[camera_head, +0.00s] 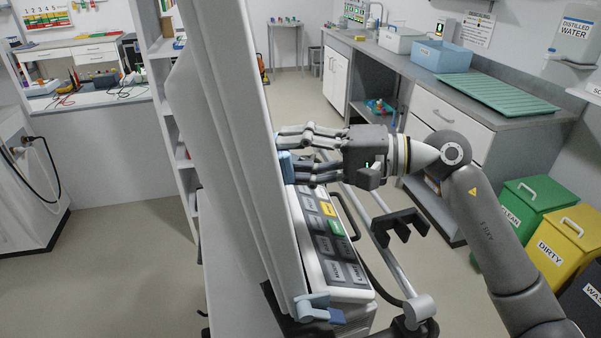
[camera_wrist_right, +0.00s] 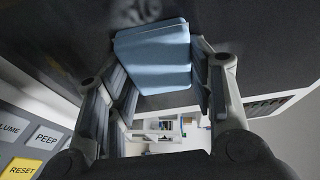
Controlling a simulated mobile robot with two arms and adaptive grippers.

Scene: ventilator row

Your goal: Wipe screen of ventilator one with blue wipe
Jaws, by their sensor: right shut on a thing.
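The ventilator's panel (camera_head: 240,130) stands upright and is seen almost edge-on in the head view, so its screen face is mostly hidden there. My right gripper (camera_head: 285,156) is shut on the folded blue wipe (camera_head: 286,167) at the screen side of the panel. In the right wrist view the wipe (camera_wrist_right: 155,55) sits between my fingers, against or very close to the dark screen (camera_wrist_right: 50,38); contact is hard to tell. A pale smudge (camera_wrist_right: 145,12) shows on the screen just beyond the wipe. My left gripper is not in view.
A slanted keypad (camera_head: 325,235) and a rail (camera_head: 385,250) with a black bracket lie below my right arm. At right stand a counter (camera_head: 450,75) with a blue bin (camera_head: 440,57), a green tray (camera_head: 498,93), and green (camera_head: 530,205) and yellow (camera_head: 568,240) bins. Floor between is clear.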

